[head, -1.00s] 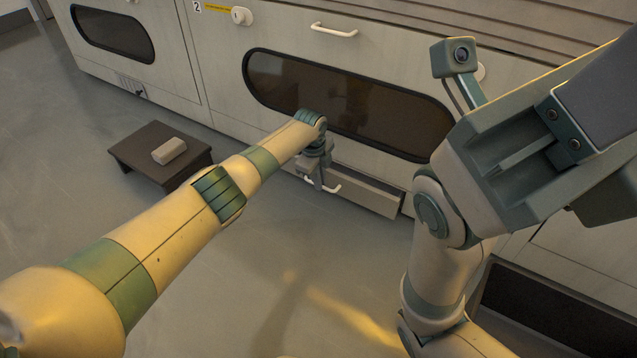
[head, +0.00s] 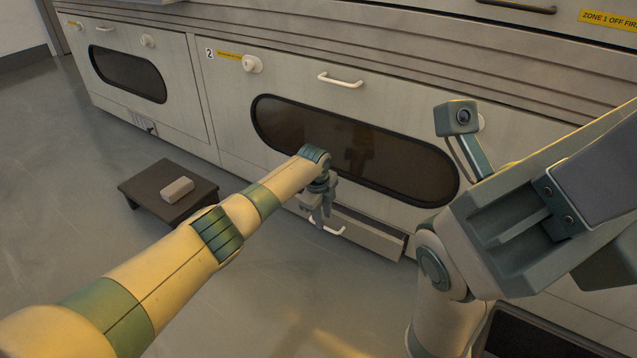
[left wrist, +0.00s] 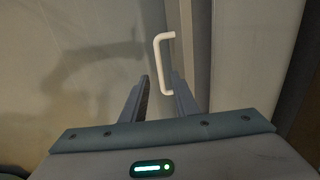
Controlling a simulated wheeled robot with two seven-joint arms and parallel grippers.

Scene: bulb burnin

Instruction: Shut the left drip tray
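The left drip tray (head: 372,238) is a low, pale drawer under the long dark window of the cabinet front marked 2. It stands out a little from the front. Its white bar handle (head: 330,230) shows just below my left gripper (head: 319,218). In the left wrist view, the handle (left wrist: 158,66) is upright in the picture, beyond and between the fingertips of my left gripper (left wrist: 161,80). The fingers are apart and hold nothing. I cannot tell whether they touch the handle. My right arm fills the right foreground; its fingers cannot be made out.
A low dark stool (head: 150,200) with a pale block (head: 177,190) on it stands on the floor at left. A dark, rimmed, tray-like thing (head: 520,322) lies at the lower right, partly hidden by my right arm. The floor between is clear.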

